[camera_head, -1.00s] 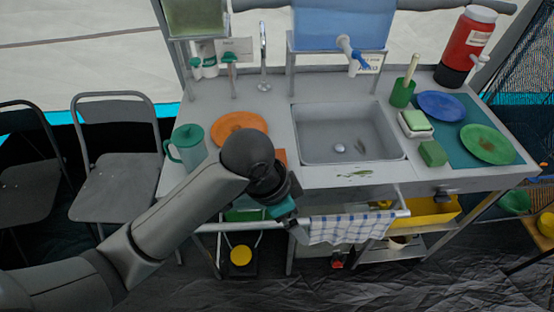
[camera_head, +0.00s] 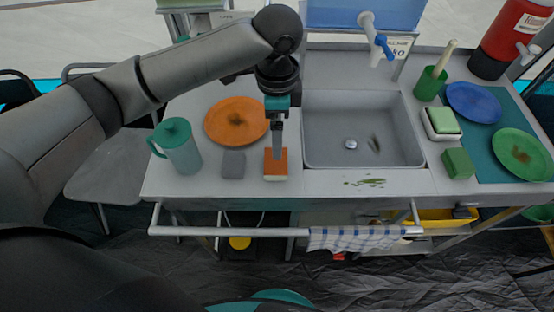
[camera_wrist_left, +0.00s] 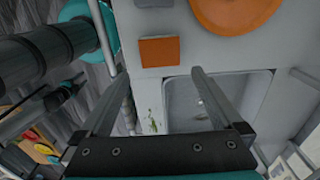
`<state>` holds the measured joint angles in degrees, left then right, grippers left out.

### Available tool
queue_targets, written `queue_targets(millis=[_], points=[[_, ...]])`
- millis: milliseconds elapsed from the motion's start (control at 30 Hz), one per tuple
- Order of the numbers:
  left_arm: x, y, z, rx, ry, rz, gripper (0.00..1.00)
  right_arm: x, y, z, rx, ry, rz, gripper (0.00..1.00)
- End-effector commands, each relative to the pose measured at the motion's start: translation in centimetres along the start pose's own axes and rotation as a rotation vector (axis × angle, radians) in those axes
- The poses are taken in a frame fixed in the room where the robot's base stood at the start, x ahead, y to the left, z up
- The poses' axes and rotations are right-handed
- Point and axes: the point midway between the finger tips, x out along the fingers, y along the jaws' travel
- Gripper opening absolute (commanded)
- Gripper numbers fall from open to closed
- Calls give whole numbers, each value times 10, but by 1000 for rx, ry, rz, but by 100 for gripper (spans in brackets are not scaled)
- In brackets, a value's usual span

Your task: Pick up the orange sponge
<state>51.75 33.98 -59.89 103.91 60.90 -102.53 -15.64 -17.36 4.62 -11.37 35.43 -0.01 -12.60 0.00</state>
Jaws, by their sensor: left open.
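The orange sponge (camera_head: 276,168) lies on the grey counter near its front edge, left of the sink. My left gripper (camera_head: 278,152) points down over it, and its fingers cover part of the sponge in the head view. In the left wrist view, the orange sponge (camera_wrist_left: 159,51) shows whole just beyond the fingertips. The open fingers (camera_wrist_left: 159,76) stand apart with nothing between them. I cannot tell the exact height of the fingertips above the sponge. My right gripper is not in view.
A grey block (camera_head: 233,164) lies close left of the sponge. An orange plate (camera_head: 236,121) is behind it, and a teal-lidded pitcher (camera_head: 178,148) stands farther left. The sink basin (camera_head: 362,130) is on the right. A rail (camera_head: 230,231) with a checked towel (camera_head: 345,240) runs along the front.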

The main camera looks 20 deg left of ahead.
Motion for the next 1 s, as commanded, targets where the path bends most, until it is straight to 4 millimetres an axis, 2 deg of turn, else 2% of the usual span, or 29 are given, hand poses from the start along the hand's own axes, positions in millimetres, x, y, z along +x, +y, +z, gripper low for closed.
queue_targets(millis=[33,200,467,700,800,1000], points=[[16,1,1,0,-2,4,100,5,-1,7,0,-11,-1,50],[46,0,0,0,-1,1,100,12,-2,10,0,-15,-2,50],[64,0,0,0,0,0,100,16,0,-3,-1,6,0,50],[100,1,3,0,-1,1,100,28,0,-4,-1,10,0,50],[109,1,3,1,1,0,100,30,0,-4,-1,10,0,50],[111,0,3,1,1,-2,100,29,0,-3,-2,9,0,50]])
